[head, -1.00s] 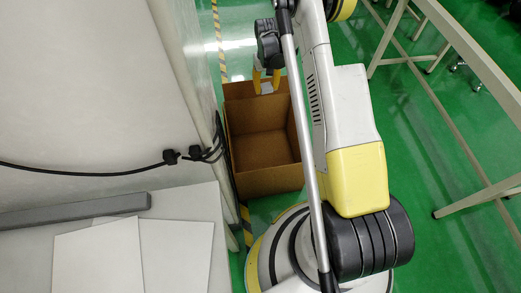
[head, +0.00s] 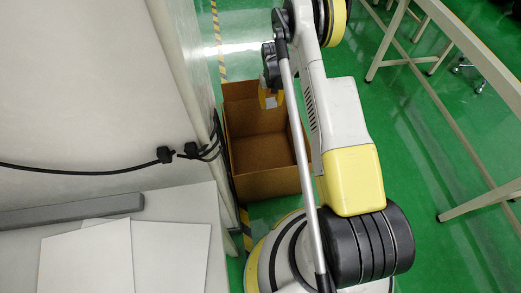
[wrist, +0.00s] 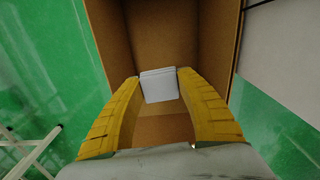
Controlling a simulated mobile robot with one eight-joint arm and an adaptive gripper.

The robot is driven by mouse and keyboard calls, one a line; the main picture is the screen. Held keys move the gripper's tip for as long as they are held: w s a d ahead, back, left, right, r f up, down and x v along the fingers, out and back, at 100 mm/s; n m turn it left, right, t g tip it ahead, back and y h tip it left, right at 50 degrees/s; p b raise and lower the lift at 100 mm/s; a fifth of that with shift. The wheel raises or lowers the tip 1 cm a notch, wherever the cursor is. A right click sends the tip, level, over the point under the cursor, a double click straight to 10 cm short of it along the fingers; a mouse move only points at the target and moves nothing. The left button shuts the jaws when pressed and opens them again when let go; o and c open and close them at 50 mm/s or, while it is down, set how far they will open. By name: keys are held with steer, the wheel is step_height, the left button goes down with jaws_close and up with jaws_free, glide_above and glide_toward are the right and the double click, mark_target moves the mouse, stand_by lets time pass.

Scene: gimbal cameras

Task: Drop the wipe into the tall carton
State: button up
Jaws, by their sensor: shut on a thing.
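The tall carton (head: 264,183) is an open brown box standing on the green floor in the head view, beside the pale panel. Its inner wall also shows in the wrist view (wrist: 158,38). My gripper (head: 271,99) is over the far part of the carton's opening. In the wrist view its yellow fingers (wrist: 158,86) are shut on the wipe (wrist: 158,85), a small white folded square. The wipe also shows as a white patch at the fingertips in the head view (head: 271,101). The carton's inside looks empty where visible; my arm hides part of its right side.
A pale panel with black cables (head: 188,151) stands left of the carton. White sheets (head: 170,255) lie on a pale surface at lower left. A table frame (head: 465,75) stands at right. Green floor between is clear.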

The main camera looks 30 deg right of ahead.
steer(key=o, duration=1.2)
steer(key=shift+o, duration=0.2)
step_height(320, 180, up, 12)
